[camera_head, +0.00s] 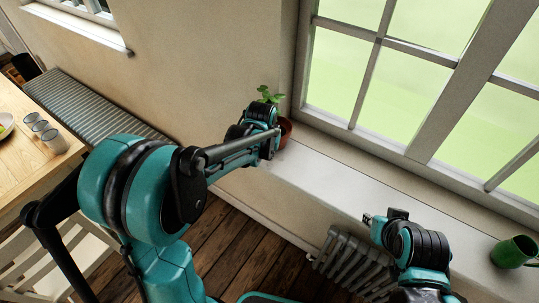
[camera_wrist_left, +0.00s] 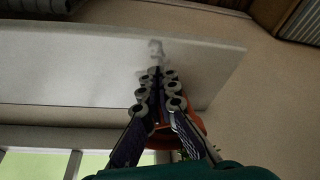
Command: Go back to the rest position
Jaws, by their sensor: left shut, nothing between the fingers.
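My left arm reaches from the left to the window sill (camera_head: 335,183). Its gripper (camera_head: 268,143) is at the sill's left end, in front of a terracotta pot (camera_head: 286,131) with a green plant (camera_head: 268,95). In the left wrist view the gripper's fingers (camera_wrist_left: 157,82) are together with nothing between them. The pot's orange side (camera_wrist_left: 190,122) shows behind them; I cannot tell whether they touch it. The sill's pale slab (camera_wrist_left: 60,70) lies beyond. My right gripper (camera_head: 370,221) is near the sill's front edge, small and partly turned away; its opening is unclear.
A green mug (camera_head: 513,251) stands on the sill at the right. A ribbed radiator (camera_head: 345,262) is below the sill, close to my right arm. A wooden table (camera_head: 22,160) with several cups, a striped bench (camera_head: 85,105) and a pale chair (camera_head: 45,260) are at the left.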

